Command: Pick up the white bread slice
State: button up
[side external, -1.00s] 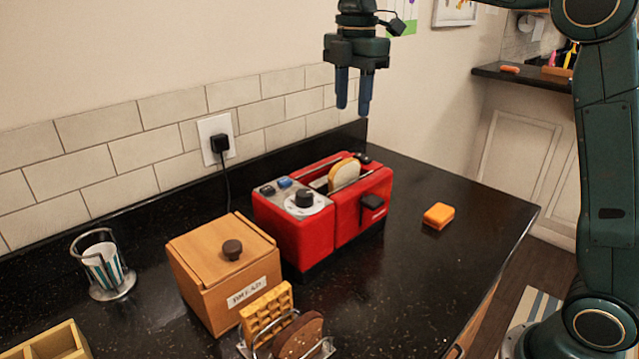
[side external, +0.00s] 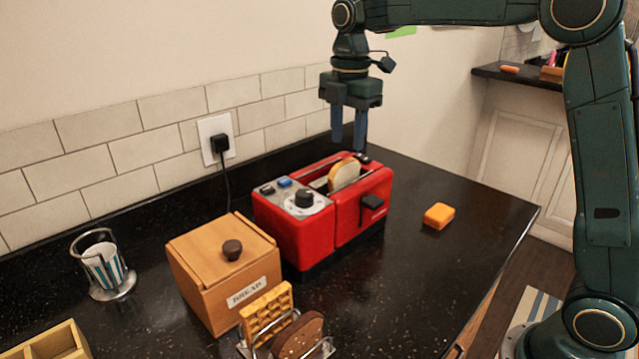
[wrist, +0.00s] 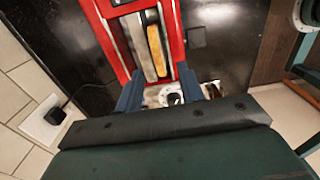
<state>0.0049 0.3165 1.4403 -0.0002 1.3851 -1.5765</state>
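The white bread slice (side external: 344,174) stands upright in a slot of the red toaster (side external: 301,237), its top sticking out. My gripper (side external: 348,143) points down just above the toaster, with its two blue fingers apart and nothing between them.
A wooden bread box (side external: 222,278) stands left of the toaster. A rack with a waffle (side external: 266,312) and a brown slice (side external: 299,338) is at the front. An orange block (side external: 438,215) lies on the right. A wall plug (side external: 219,143) and cord are behind.

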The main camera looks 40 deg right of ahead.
aim_at(345, 163)
jog(key=shift+f, duration=1.1)
jog(key=shift+f, duration=0.1)
jog(key=shift+w+f, duration=0.15)
jog(key=shift+f, duration=2.35)
jog(key=shift+c, duration=0.2)
grip_shut()
